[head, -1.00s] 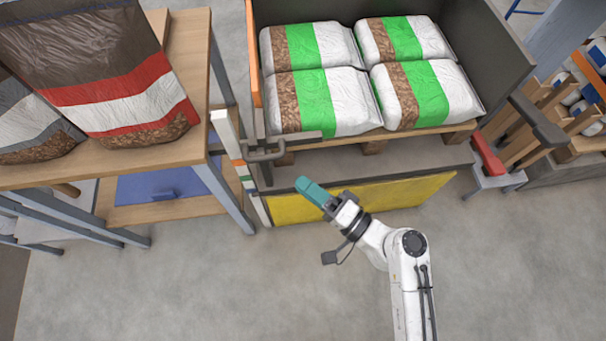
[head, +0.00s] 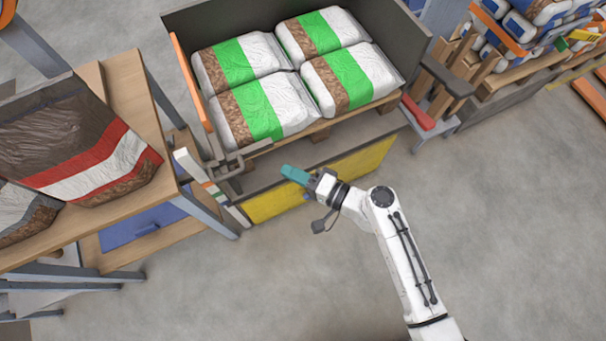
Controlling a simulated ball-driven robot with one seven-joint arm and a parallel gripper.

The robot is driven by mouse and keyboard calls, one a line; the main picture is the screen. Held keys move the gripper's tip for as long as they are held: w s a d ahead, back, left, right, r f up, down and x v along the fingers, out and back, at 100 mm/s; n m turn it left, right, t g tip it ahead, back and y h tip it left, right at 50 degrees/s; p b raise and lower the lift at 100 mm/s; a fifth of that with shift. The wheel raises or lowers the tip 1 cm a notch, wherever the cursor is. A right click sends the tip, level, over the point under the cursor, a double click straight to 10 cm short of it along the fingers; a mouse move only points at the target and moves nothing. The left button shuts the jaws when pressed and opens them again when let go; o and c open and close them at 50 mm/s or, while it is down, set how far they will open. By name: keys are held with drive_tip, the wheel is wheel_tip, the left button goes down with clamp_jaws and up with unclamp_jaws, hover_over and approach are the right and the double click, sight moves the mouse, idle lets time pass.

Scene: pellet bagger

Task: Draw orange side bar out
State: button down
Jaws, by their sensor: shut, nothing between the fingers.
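The orange side bar (head: 190,82) is a long thin strip along the left edge of the dark bay that holds the bags. Its near end comes down close to a grey metal bracket or handle (head: 229,166) at the bay's front left corner. My gripper (head: 285,170) has teal fingers and is shut and empty. It is in front of the bay, to the right of the bracket and apart from the orange bar. The fingers point left, towards the bracket. The far side of the bar is hidden from this view.
Bags with green bands (head: 262,108) sit on a pallet in the bay. A yellow panel (head: 350,170) fronts it below. A wooden table (head: 130,85) with a large bag stands left, by a striped white post (head: 200,175). The floor (head: 270,280) in front is clear.

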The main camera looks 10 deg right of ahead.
drive_tip(key=w+a, duration=0.2)
drive_tip(key=a, duration=0.5)
drive_tip(key=shift+w+a+f+p, duration=0.2)
drive_tip(key=shift+a+f+p, duration=0.05)
drive_tip(key=shift+f+p, duration=0.15)
drive_tip(key=s+a+b, duration=0.1)
drive_tip(key=s+a, duration=0.1)
drive_tip(key=a, duration=0.7)
drive_tip(key=shift+s+b, duration=0.3)
